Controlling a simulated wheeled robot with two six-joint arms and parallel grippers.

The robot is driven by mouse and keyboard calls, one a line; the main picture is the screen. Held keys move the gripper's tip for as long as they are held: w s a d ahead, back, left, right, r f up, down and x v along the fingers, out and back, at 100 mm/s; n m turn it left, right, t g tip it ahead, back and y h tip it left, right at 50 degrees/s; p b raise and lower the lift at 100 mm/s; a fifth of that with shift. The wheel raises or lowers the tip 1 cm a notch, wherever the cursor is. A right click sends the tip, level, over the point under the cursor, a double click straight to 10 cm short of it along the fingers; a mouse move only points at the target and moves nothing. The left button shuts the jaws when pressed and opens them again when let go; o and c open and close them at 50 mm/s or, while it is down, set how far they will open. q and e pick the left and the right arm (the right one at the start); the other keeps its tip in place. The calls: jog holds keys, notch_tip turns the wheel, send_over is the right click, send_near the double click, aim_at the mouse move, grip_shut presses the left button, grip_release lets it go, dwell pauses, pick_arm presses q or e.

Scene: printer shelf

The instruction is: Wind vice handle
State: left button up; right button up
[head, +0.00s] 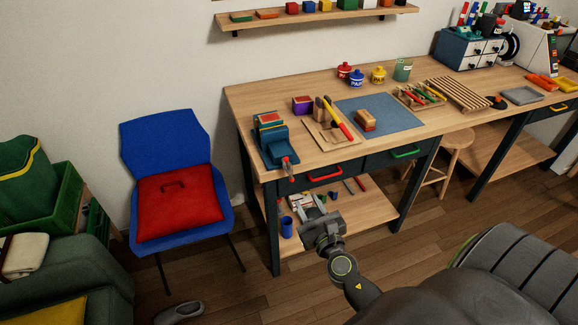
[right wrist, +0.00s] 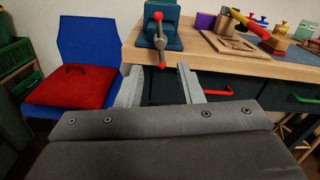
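The blue-green vice (head: 275,138) is mounted at the left front corner of the wooden workbench. Its metal handle with red ends (head: 287,164) hangs at the vice's front, over the bench edge. In the right wrist view the vice (right wrist: 169,28) is at the upper middle, with the vice handle (right wrist: 161,44) hanging nearly upright and a red ball at its lower end. My right gripper (head: 312,216) is in front of the bench, below and apart from the handle. In the right wrist view its two fingers (right wrist: 161,82) are spread with nothing between them. My left gripper is in neither view.
The bench top (head: 300,165) also holds a blue mat (head: 385,112), a purple box (head: 302,105) and a wooden board with tools. Drawers with a red handle (head: 324,174) and a green handle (head: 405,152) face me. A blue chair with a red cushion (head: 178,200) stands left.

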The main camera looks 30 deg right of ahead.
aim_at(290, 170)
jog(key=x, duration=1.5)
jog(key=shift+w+d, duration=0.15)
jog(key=shift+c, duration=0.2)
jog(key=shift+f, duration=0.1)
grip_shut()
